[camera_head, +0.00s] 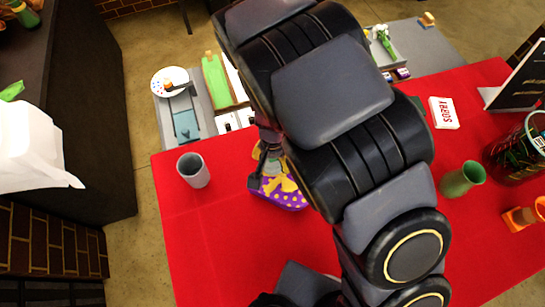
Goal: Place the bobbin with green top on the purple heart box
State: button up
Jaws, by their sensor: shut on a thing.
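My gripper (265,178) points down over the left part of the box. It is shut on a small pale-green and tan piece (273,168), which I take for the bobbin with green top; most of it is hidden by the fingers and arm. I cannot tell whether it touches the box.
A grey cup (193,170) stands left of the box. To the right are a green vase (462,179), a white card box (443,113), a dark wire basket (520,150) and an orange piece (525,216). A grey side table (200,105) holds trays behind. The red table's front left is clear.

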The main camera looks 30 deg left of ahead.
jog(key=o, duration=1.1)
jog(key=shift+f, duration=0.1)
notch_tip(320, 180, up, 12)
jog(key=shift+r, duration=0.15)
